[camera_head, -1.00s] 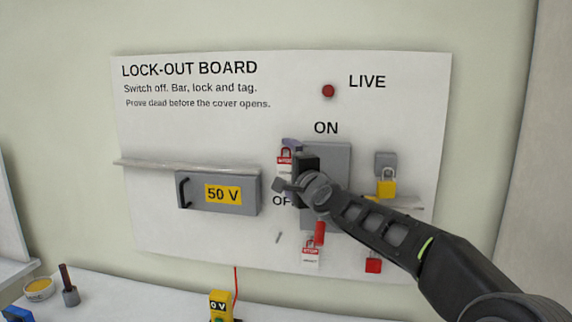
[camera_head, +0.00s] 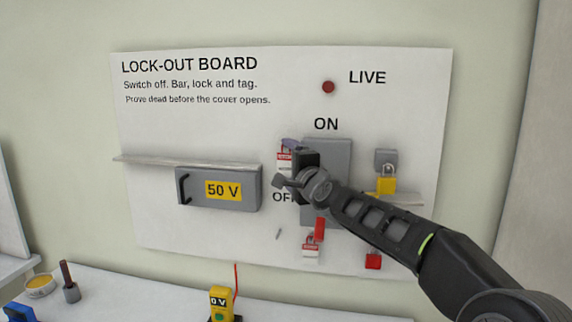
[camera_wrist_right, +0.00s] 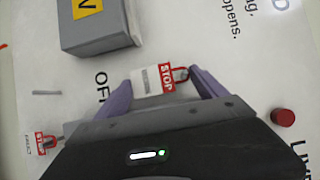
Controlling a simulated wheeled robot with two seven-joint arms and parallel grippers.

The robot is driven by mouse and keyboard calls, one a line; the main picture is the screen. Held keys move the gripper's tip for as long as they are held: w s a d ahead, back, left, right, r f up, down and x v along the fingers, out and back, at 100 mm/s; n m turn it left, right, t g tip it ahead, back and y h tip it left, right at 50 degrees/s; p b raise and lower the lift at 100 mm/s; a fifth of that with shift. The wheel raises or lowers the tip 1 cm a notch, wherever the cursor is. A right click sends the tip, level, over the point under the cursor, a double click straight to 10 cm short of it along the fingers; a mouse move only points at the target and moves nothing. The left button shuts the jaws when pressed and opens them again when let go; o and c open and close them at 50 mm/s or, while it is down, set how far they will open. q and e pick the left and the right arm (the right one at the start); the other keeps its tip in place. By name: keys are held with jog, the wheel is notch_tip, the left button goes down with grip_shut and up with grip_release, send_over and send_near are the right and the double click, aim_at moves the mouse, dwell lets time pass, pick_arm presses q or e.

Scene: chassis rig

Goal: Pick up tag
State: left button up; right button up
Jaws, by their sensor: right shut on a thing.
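A tag with a red STOP head and a white body (camera_wrist_right: 150,80) is between the purple fingers of my right gripper (camera_wrist_right: 158,88) in the right wrist view. The gripper is shut on it. In the head view the tag (camera_head: 284,162) shows just left of my right gripper (camera_head: 292,163), in front of the board. A second, similar tag (camera_head: 311,248) hangs lower on the board; it also shows at the lower left of the right wrist view (camera_wrist_right: 40,143). My left gripper is not in view.
A yellow tester (camera_head: 221,303) stands on the bench below.

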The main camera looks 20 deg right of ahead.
jog(key=c, duration=0.3)
jog(key=shift+r, duration=0.1)
jog(key=shift+s+a+r, duration=0.1)
jog(key=shift+r, duration=0.15)
jog(key=s+a+p, duration=0.1)
jog(key=s+a, duration=0.9)
jog(key=s, duration=0.4)
jog(key=shift+s+a, duration=0.15)
jog(key=shift+a, duration=0.2)
jog(key=shift+w+d, duration=0.2)
jog(key=shift+w, duration=0.1)
dwell(0.5)
